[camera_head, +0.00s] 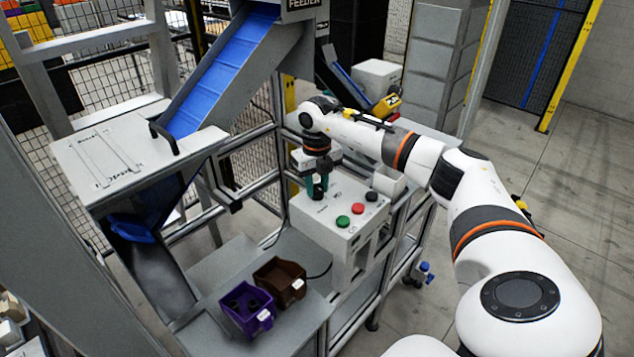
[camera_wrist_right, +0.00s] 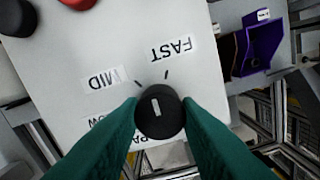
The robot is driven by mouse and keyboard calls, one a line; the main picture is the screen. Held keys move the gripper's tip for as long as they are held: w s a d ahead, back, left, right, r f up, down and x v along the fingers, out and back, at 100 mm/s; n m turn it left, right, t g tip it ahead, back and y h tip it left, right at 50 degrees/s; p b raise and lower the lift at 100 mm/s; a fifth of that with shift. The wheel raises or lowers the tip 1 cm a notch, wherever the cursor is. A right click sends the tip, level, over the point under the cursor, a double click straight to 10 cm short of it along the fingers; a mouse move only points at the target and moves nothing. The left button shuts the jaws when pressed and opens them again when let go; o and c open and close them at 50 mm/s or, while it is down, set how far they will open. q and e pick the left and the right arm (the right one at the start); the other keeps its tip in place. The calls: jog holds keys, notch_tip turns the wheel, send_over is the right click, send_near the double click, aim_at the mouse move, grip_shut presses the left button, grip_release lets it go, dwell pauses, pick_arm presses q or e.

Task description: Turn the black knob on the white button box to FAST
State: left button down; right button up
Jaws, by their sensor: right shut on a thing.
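The white button box (camera_head: 312,217) stands on the frame in the middle of the head view, its sloped top carrying green (camera_head: 343,221), red (camera_head: 358,208) and black (camera_head: 371,196) buttons. My right gripper (camera_head: 317,187) comes down on the box's far-left part and hides the knob there. In the wrist view, its teal fingers are shut on the black knob (camera_wrist_right: 158,113), one on each side. The knob's white pointer line lies between the MID (camera_wrist_right: 105,79) and FAST (camera_wrist_right: 171,48) tick marks. The lower labels are partly hidden by the fingers. My left gripper is out of view.
A purple bin (camera_head: 247,310) and a brown bin (camera_head: 280,282) sit on the grey shelf in front of the box. A blue chute (camera_head: 222,70) slopes down behind on the left. Metal frame rails surround the box.

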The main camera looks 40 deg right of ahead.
aim_at(317, 187)
jog(key=m+p, duration=0.1)
jog(key=m, duration=0.4)
jog(key=shift+r, duration=0.15)
jog(key=shift+d+m, duration=0.1)
jog(key=shift+m, duration=0.2)
dwell(0.3)
jog(key=o, duration=1)
notch_tip(317, 187, up, 12)
jog(key=b, duration=0.2)
jog(key=shift+b, duration=0.35)
